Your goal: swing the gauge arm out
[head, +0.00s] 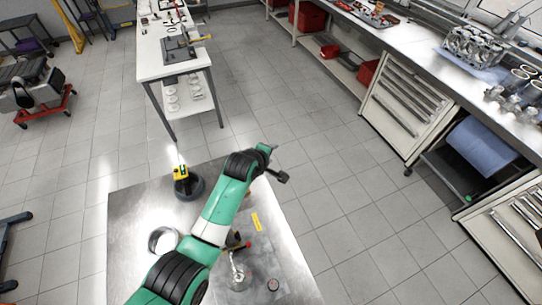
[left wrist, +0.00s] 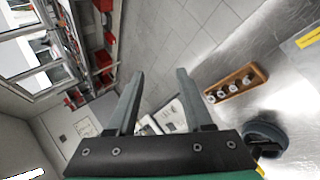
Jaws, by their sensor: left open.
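On the steel table in the head view stands a small metallic post-like fixture (head: 239,277). I cannot tell for sure which part is the gauge arm. My left gripper (head: 281,175) is past the table's far right edge, over the floor and away from these parts. In the left wrist view its two fingers (left wrist: 160,74) are spread apart with nothing between them. My right gripper does not show.
The steel table (head: 135,215) carries a metal ring (head: 163,240), a dark round base (head: 189,188) with a yellow-and-black piece (head: 180,173), and a yellow label (head: 256,221). A wooden rack with several metal pieces (left wrist: 236,84) shows in the left wrist view. Floor right of the table is clear.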

